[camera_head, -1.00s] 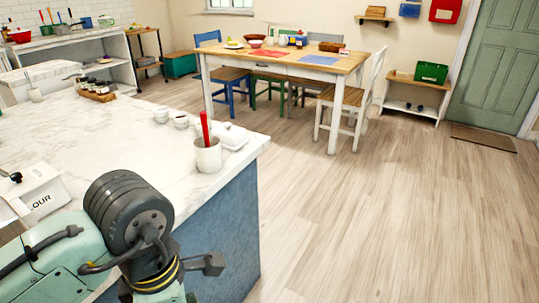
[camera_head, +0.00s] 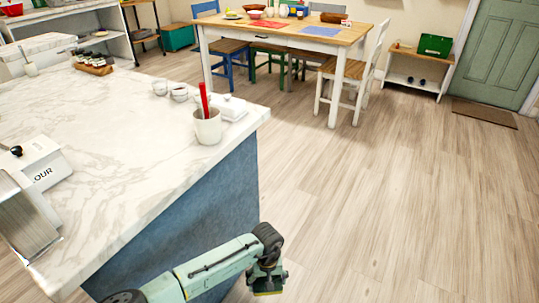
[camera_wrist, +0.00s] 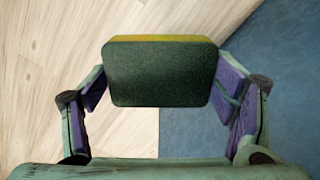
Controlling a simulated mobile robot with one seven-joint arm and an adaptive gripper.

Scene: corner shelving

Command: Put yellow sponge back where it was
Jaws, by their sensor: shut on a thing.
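The yellow sponge (camera_wrist: 160,74) is between the two purple-padded fingers of my gripper (camera_wrist: 162,88) in the wrist view. Its dark green face is towards the camera and a strip of its yellow side shows along the top. My gripper is shut on it. In the head view my arm reaches in from the bottom, beside the blue side of the counter. The gripper end is low in that view and the sponge cannot be made out clearly there.
The marble-topped counter (camera_head: 110,130) holds a white cup with a red utensil (camera_head: 208,126), small white cups and a flour box (camera_head: 42,165). A dining table (camera_head: 345,40) with chairs stands behind. A low shelf (camera_head: 412,85) is near the green door. Wood floor right of the counter is clear.

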